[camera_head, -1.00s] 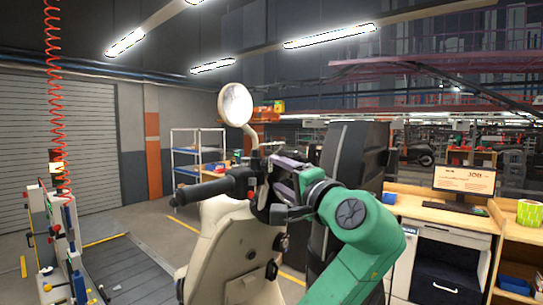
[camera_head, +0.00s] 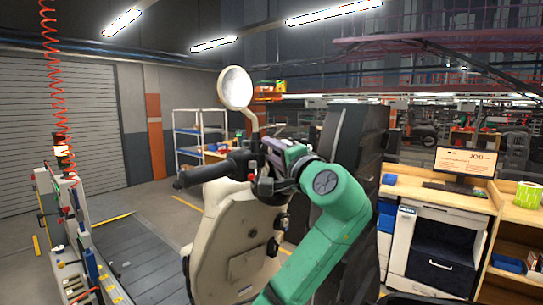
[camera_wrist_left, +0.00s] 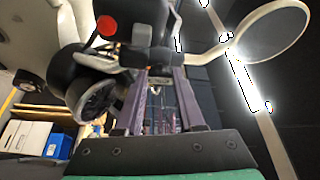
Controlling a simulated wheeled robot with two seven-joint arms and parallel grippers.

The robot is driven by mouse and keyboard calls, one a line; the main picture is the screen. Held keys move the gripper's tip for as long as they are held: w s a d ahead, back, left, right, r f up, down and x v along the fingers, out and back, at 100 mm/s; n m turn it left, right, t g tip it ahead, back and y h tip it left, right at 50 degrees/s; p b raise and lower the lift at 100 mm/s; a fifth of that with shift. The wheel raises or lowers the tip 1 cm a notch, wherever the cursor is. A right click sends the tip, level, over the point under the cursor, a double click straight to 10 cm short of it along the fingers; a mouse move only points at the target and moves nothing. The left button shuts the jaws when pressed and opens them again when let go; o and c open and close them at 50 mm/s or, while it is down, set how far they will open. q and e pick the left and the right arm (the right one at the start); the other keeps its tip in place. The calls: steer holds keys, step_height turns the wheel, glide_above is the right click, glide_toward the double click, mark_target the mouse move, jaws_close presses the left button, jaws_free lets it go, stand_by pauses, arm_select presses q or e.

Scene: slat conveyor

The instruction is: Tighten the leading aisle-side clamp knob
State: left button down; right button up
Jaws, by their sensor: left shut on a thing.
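A beige scooter front (camera_head: 228,240) stands at the middle of the head view, with a black handlebar grip (camera_head: 212,172) and a round mirror (camera_head: 235,88). My left gripper (camera_head: 272,152), on the green arm, is at the handlebar's middle, below the mirror stem. In the left wrist view its fingers (camera_wrist_left: 165,75) reach the dark handlebar parts (camera_wrist_left: 150,58) and are shut on them; the exact contact is unclear. Dark round fittings (camera_head: 283,222) line the beige panel's right edge; I cannot tell whether one is the clamp knob. My right gripper is not in view.
The slatted conveyor (camera_head: 140,258) runs at the left beside a post stand (camera_head: 72,240) with coloured fittings. A dark tall cabinet (camera_head: 355,150) stands behind my arm. A wooden desk (camera_head: 440,198) with a monitor (camera_head: 465,162) is at the right. Shelving (camera_head: 190,135) stands behind.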

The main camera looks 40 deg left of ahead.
arm_select(q)
steer(key=shift+f+n+b, duration=0.4)
steer(key=shift+f+b, duration=0.1)
steer(key=shift+b, duration=0.05)
steer(key=shift+r, duration=0.15)
steer(key=shift+r+n+y, duration=0.2)
steer(key=shift+n+y, duration=0.1)
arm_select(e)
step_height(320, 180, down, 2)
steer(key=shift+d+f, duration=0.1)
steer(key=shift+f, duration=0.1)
arm_select(q)
steer(key=c, duration=0.6)
jaws_free()
steer(key=shift+o, duration=0.4)
steer(key=shift+d, duration=0.25)
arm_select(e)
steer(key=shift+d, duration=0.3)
